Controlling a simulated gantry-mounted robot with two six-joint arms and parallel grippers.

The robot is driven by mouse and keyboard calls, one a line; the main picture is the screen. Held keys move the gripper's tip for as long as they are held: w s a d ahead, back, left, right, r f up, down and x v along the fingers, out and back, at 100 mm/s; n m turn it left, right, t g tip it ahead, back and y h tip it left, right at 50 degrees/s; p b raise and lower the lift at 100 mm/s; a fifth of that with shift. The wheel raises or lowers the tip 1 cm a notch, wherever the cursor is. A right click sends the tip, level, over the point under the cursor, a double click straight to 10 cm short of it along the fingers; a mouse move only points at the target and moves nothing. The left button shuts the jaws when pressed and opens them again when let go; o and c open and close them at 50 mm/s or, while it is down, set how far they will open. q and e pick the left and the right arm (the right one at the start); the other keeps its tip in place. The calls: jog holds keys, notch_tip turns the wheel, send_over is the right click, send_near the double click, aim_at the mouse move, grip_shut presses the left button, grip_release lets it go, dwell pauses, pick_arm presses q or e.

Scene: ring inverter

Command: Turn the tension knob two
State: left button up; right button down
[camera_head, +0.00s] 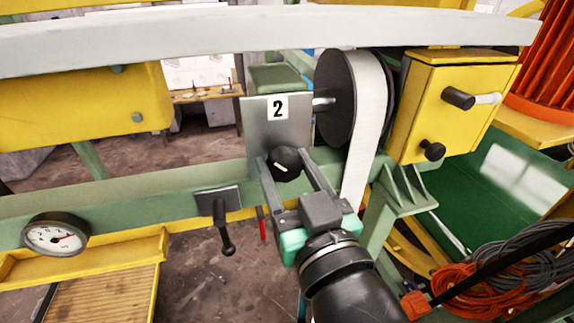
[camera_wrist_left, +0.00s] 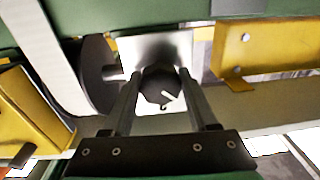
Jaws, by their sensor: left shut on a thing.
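The tension knob (camera_head: 286,160) is round and black with a white pointer mark. It sits on a grey metal plate (camera_head: 257,130) below a white label with a black "2" (camera_head: 277,107). My left gripper (camera_head: 285,168) has one finger on each side of the knob and is shut on it. In the left wrist view the knob (camera_wrist_left: 160,86) shows between the two fingers of the gripper (camera_wrist_left: 158,80), its white mark slanting down to the right. My right gripper is not in view.
A black reel with a white belt (camera_head: 368,110) stands right of the plate. A yellow box (camera_head: 450,105) with black handles is farther right. A black lever (camera_head: 224,225) and a dial gauge (camera_head: 55,235) are on the left. Orange and grey cables (camera_head: 490,260) lie at lower right.

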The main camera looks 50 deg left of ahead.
pick_arm(q)
jog(key=shift+m, duration=0.9)
jog(key=o, duration=1.4)
jog(key=shift+c, duration=0.2)
jog(key=shift+d, duration=0.1)
jog(key=b+v, duration=0.3)
jog(key=v, duration=0.8)
jog(key=shift+s+d, duration=0.15)
jog(key=shift+s, duration=0.1)
